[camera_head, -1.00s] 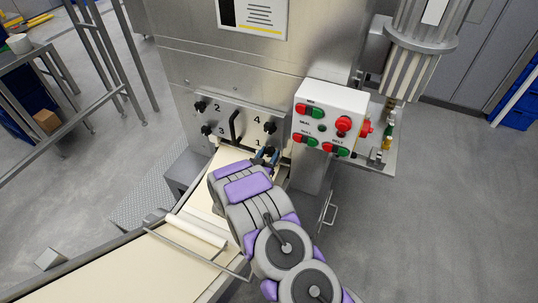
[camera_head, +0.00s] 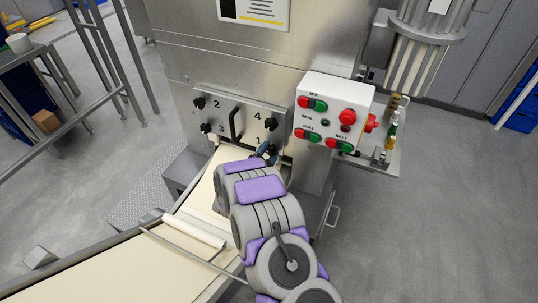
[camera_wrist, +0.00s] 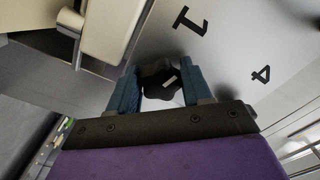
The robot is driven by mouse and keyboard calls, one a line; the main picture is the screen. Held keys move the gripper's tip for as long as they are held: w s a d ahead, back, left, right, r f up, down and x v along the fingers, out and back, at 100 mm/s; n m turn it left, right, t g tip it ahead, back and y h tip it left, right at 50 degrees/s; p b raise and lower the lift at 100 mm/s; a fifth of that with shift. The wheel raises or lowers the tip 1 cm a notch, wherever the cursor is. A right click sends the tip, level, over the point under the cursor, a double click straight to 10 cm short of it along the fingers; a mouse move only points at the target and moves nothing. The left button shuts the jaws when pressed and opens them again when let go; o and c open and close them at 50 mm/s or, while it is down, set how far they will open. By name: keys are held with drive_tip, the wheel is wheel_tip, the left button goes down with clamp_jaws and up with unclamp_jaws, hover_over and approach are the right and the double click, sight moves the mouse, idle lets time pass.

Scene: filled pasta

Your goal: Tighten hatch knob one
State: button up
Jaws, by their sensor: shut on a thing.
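The hatch plate (camera_head: 222,119) is on the front of the steel machine, with black knobs at its corners beside printed numbers. Knob one (camera_wrist: 160,82) is a dark lobed knob with a small light mark, beside the printed 1 in the wrist view. My gripper (camera_wrist: 162,85) has its two teal fingers on either side of knob one, shut on it. In the head view my gripper (camera_head: 267,154) is at the plate's lower right corner, and it and my arm mostly hide knob one. Knob four (camera_head: 271,124) is just above; knob two (camera_head: 199,103) and knob three (camera_head: 206,128) are at left.
A black bar handle (camera_head: 234,124) stands out from the plate's middle. A white control box (camera_head: 335,110) with red and green buttons is close at the right. A conveyor (camera_head: 110,265) with a pale sheet and roller (camera_head: 194,232) lies below left. Grey floor is open at the right.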

drive_tip(key=m, duration=0.7)
drive_tip(key=shift+a, duration=0.1)
drive_tip(key=m, duration=0.6)
drive_tip(key=shift+c, duration=0.2)
drive_tip(key=shift+r+m, duration=0.1)
drive_tip(key=shift+m, duration=0.4)
drive_tip(key=shift+r, duration=0.1)
drive_tip(key=o, duration=1)
drive_tip(key=shift+a, duration=0.2)
drive_tip(key=shift+d, duration=0.15)
drive_tip(key=p+v, duration=0.1)
drive_tip(key=v, duration=1.6)
drive_tip(key=shift+s, duration=0.1)
